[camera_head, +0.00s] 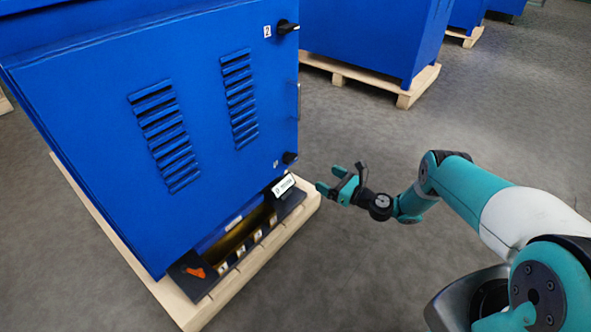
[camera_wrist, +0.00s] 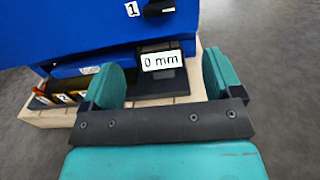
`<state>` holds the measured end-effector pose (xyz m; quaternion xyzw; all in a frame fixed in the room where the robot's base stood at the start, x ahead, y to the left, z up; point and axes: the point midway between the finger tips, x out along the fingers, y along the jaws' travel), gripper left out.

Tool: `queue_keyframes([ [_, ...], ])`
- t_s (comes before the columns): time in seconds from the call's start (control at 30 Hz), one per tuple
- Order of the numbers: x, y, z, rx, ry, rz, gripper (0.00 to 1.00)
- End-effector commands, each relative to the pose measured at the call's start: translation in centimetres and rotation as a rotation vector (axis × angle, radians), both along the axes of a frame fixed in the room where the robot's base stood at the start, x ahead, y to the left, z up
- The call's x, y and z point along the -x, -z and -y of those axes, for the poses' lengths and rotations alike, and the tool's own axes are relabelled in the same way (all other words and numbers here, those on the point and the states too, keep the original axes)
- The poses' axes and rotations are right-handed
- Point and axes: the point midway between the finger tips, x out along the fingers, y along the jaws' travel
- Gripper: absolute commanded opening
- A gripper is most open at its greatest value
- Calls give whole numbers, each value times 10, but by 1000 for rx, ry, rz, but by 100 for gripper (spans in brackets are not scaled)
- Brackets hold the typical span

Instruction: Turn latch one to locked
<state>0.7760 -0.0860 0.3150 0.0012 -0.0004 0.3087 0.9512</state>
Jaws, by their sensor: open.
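Latch one is a black knob (camera_head: 290,158) at the lower right corner of the blue cabinet door, beside a small label. In the wrist view the knob (camera_wrist: 162,6) is partly cut off at the top edge, right of a label reading 1 (camera_wrist: 132,9). My gripper (camera_head: 330,180) is open and empty, to the right of and slightly below the knob, apart from it. In the wrist view its teal fingers (camera_wrist: 162,78) stand wide apart with nothing between them. Which way the knob points is too small to tell.
Latch two (camera_head: 288,27) is at the door's upper right. An orange part (camera_head: 195,271) is at lower left. A wooden pallet (camera_head: 262,258) projects below. Floor to the right is clear.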

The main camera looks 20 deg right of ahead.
Motion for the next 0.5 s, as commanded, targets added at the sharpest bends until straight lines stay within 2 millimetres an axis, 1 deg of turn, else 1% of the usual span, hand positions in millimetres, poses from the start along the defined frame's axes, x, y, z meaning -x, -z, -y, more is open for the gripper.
queue_keyframes([
  [0.03,-4,9,-2,0,-1,1,85],
  [0.37,-19,8,-15,3,-1,1,85],
  [0.5,-29,8,-22,5,-3,2,85],
])
